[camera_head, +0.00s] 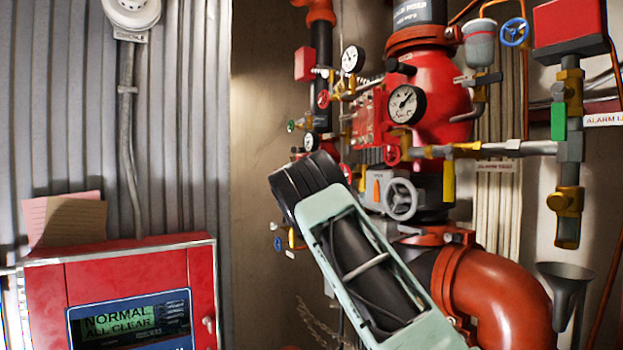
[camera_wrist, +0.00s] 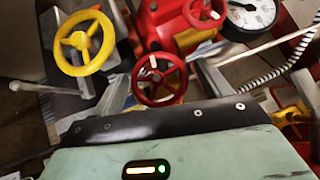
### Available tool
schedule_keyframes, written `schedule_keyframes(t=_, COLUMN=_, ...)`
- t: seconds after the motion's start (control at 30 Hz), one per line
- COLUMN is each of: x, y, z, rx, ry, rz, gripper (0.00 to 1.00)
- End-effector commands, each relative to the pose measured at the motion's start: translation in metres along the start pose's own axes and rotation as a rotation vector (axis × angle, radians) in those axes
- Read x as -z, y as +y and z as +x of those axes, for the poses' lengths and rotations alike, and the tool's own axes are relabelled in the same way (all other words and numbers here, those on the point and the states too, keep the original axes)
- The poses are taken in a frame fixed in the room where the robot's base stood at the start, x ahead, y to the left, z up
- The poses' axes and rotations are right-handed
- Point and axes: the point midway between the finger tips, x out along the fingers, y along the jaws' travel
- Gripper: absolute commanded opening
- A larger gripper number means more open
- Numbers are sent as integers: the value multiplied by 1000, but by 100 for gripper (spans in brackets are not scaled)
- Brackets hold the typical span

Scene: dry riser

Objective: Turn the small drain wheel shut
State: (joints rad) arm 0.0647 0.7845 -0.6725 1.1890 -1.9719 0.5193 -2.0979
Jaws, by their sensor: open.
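Several small handwheels show, and I cannot read which one is the drain wheel. In the wrist view a red wheel (camera_wrist: 159,80) is just beyond my gripper (camera_wrist: 180,125), with a yellow wheel (camera_wrist: 84,43) to its upper left and another red wheel (camera_wrist: 205,12) above it. In the head view there are small red wheels (camera_head: 392,155), a green wheel (camera_head: 291,126), a lower blue wheel (camera_head: 277,243) and a larger grey wheel (camera_head: 403,198). No contact with a wheel is visible.
The red valve body (camera_head: 440,90), gauges (camera_head: 405,104) and orange elbow pipe (camera_head: 495,295) crowd the right. A blue wheel (camera_head: 515,32) and a funnel (camera_head: 564,290) are farther right. A red alarm panel (camera_head: 120,265) reading "NORMAL ALL CLEAR" stands lower left.

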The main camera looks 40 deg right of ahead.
Motion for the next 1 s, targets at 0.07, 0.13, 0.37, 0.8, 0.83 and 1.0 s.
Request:
schedule_keyframes(t=0.07, x=0, y=0, z=2, rx=-1, ry=1, rz=0, gripper=77)
schedule_keyframes(t=0.13, x=0, y=1, z=3, rx=-1, ry=0, rz=0, gripper=77)
schedule_keyframes(t=0.37, x=0, y=1, z=2, rx=-1, ry=0, rz=0, gripper=63)
schedule_keyframes(t=0.8, x=1, y=8, z=2, rx=39, ry=1, rz=39, gripper=32)
schedule_keyframes(t=0.83, x=1, y=8, z=2, rx=50, ry=1, rz=49, gripper=32)
schedule_keyframes(t=1.0, x=1, y=9, z=2, rx=121, ry=0, rz=117, gripper=32)
